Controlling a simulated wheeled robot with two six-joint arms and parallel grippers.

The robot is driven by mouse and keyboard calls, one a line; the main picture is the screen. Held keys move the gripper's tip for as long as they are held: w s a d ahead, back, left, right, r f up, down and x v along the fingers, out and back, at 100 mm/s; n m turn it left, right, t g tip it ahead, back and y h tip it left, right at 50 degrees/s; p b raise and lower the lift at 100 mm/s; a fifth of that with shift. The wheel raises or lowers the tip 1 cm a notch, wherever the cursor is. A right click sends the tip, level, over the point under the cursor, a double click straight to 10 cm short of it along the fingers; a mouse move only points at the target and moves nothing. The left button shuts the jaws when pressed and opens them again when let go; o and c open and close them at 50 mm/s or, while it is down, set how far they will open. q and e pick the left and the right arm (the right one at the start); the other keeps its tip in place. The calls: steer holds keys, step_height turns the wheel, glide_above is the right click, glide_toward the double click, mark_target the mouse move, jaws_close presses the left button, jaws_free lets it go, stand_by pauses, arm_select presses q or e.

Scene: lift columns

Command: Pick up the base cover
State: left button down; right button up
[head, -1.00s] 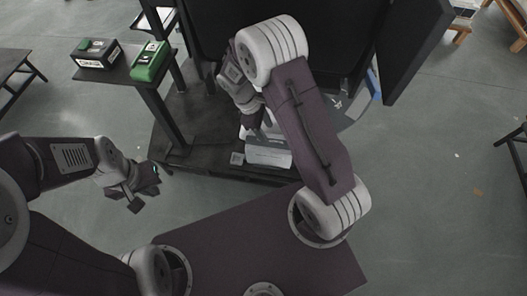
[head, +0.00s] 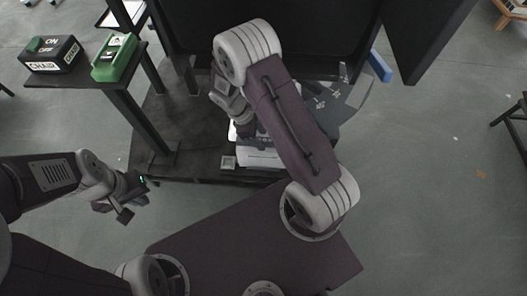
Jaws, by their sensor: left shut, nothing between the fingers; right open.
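A white and grey piece (head: 262,158), which looks like the base cover, lies low at the front of the dark platform (head: 200,166). My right arm hides much of it, so its full outline cannot be told. My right gripper (head: 240,118) points down just above and behind its visible part. Its fingertips are largely hidden by the arm, and contact cannot be told. My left gripper (head: 124,212) is shut and empty, left of the platform's front edge and apart from it.
A dark side shelf (head: 85,80) holds a black box (head: 52,54) and a green box (head: 114,58). Large dark upright panels (head: 428,40) stand at the back right. Grey patterned parts (head: 325,103) lie on the platform. Open floor lies right.

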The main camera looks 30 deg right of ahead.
steer(key=shift+x, duration=0.95)
arm_select(q)
steer(key=shift+f, duration=0.45)
arm_select(e)
steer(key=shift+r, duration=0.1)
jaws_close()
steer(key=shift+w, duration=0.1)
